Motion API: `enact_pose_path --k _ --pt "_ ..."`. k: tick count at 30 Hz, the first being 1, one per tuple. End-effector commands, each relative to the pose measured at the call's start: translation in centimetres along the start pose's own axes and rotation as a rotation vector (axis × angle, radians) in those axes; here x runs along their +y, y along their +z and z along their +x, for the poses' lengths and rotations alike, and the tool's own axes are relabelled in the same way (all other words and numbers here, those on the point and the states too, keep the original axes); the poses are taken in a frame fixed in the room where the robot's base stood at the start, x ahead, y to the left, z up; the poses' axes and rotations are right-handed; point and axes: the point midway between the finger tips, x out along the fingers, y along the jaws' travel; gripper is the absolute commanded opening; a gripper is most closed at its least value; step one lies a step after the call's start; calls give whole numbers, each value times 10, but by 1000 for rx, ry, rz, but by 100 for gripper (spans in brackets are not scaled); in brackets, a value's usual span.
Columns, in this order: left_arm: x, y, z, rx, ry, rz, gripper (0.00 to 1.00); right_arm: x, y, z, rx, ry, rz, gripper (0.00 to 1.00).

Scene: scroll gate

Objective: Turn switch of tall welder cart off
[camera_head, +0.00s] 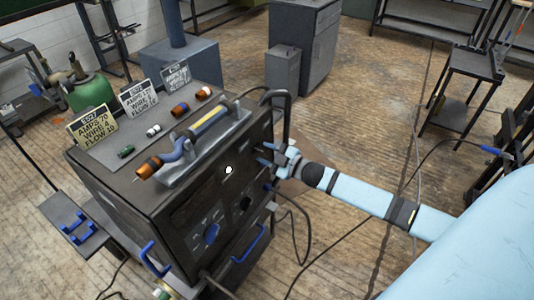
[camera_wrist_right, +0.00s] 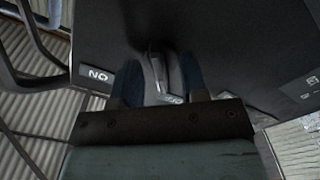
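The tall welder cart (camera_head: 150,190) is a dark box at left centre in the head view. My right gripper (camera_head: 264,154) reaches its right side from the right, its two blue fingers apart. In the right wrist view the fingers of my right gripper (camera_wrist_right: 160,88) stand on either side of a grey switch lever (camera_wrist_right: 156,72) on the dark panel. I cannot tell whether they touch it. A label reading ON upside down (camera_wrist_right: 98,75) is left of the lever. A partly hidden label, seemingly OFF (camera_wrist_right: 174,98), is beside its lower end. My left gripper is out of view.
A cable post (camera_head: 286,115) and hanging cables are close to my right gripper. A grey cabinet (camera_head: 305,45) stands behind; a black side table (camera_head: 462,85) is at right, with open floor between.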

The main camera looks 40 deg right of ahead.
Motion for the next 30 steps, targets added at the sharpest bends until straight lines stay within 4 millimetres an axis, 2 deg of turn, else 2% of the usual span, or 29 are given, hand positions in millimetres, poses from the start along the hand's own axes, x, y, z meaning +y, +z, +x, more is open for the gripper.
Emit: enact_pose_path --k 5,8,21,25,30 --pt "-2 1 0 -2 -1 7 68 0 0 -4 0 0 0 40" --pt "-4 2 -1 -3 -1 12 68 0 1 -16 -2 -1 1 40" --pt "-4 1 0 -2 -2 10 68 -1 1 -104 -3 -2 2 40" --pt "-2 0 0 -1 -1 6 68 -1 0 -123 -2 -1 2 40" --pt "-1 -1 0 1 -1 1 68 0 0 -136 0 0 0 40"
